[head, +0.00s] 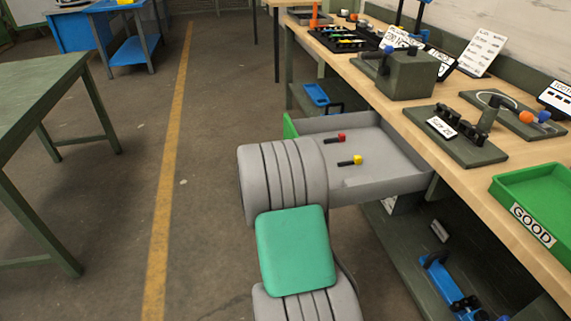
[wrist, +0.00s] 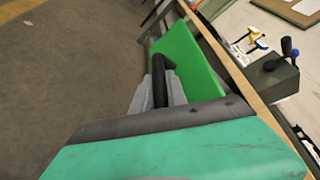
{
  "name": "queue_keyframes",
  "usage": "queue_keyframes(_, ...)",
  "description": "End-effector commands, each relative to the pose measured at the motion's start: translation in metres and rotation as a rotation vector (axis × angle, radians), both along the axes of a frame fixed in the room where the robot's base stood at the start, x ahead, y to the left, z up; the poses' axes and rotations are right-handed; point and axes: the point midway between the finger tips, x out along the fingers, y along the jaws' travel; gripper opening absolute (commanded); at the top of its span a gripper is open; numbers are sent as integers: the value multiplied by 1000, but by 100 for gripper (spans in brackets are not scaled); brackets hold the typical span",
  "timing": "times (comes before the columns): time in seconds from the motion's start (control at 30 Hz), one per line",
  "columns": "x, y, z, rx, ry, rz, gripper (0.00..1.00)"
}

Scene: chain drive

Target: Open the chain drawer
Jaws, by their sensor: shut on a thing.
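The grey chain drawer (head: 382,188) stands pulled out from under the wooden workbench in the head view. Its green front (head: 289,127) shows at the left end, mostly hidden by my arm. In the wrist view the green front (wrist: 190,62) carries a black bar handle (wrist: 160,84). My gripper (wrist: 158,92) is shut on this handle, with a grey finger on each side. In the head view my gripper is hidden behind my arm. A red-ended tool (head: 336,138) and a yellow-ended tool (head: 351,161) lie inside the drawer.
The workbench (head: 460,185) holds a grey block fixture (head: 400,75), a chain plate (head: 455,135) and a green GOOD tray (head: 540,195). A lower shelf holds a blue tool (head: 450,285). A green table (head: 40,95) stands at left; the floor between is clear.

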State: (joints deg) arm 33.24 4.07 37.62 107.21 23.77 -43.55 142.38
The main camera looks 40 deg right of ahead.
Motion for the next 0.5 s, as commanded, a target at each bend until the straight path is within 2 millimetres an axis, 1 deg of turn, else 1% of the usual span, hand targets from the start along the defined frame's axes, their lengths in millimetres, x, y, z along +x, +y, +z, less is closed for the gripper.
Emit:
queue_keyframes(0.1, 0, 0, 0, 1, 0, 1, 0)
queue_keyframes(0.13, 0, 0, 0, 0, 0, 1, 20)
queue_keyframes(0.3, 1, 1, 0, 0, 1, 2, 34)
queue_keyframes(0.4, 1, 1, 0, 0, 1, 2, 40)
queue_keyframes(0.5, 1, 1, 0, 0, 0, 2, 40)
